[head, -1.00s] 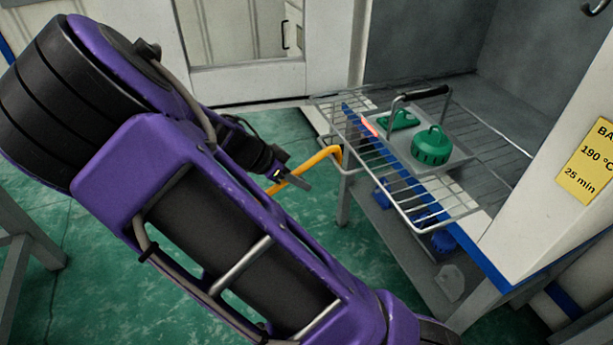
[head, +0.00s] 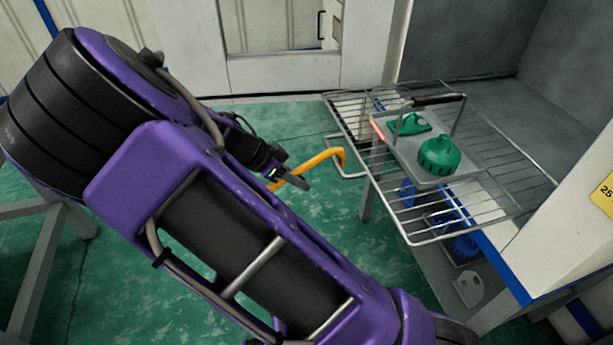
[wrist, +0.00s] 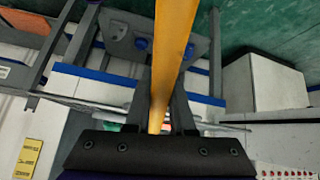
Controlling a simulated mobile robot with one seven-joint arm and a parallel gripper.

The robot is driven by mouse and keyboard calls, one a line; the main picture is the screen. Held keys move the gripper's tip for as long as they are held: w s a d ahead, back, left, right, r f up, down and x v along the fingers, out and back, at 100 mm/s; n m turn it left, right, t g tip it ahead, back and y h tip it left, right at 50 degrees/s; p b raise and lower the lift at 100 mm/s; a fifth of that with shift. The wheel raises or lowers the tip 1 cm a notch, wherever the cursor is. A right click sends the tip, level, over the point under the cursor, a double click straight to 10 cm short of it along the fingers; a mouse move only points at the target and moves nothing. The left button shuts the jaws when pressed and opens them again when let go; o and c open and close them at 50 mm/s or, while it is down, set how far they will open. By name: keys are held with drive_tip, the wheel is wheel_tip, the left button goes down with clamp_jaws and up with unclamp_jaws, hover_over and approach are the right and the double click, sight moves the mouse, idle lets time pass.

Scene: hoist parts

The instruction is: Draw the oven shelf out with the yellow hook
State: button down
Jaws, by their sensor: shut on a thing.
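The oven shelf (head: 500,200) is a wire rack that juts out of the grey oven in the head view. A metal tray (head: 440,172) with a black-gripped handle sits on it and carries green parts (head: 439,154). My gripper (head: 292,181) is left of the rack, shut on the yellow hook (head: 322,158). The hook's bent end is at the rack's front bar; whether it touches is hard to tell. In the wrist view, the hook (wrist: 174,50) runs between the fingers of my gripper (wrist: 164,88), and its far end is out of frame.
Blue parts (head: 465,246) and a pale piece (head: 468,290) lie on a lower ledge under the rack. The oven's white side panel (head: 570,200) with a yellow label (head: 604,195) stands at right.

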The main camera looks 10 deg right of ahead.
drive_tip(key=shift+w+d, duration=0.1)
drive_tip(key=shift+d, duration=0.85)
drive_tip(key=shift+r, duration=0.1)
drive_tip(key=shift+r+p, duration=2.9)
drive_tip(key=shift+r, duration=0.8)
drive_tip(key=a+r, duration=0.2)
drive_tip(key=a, duration=0.8)
drive_tip(key=shift+s, duration=0.4)
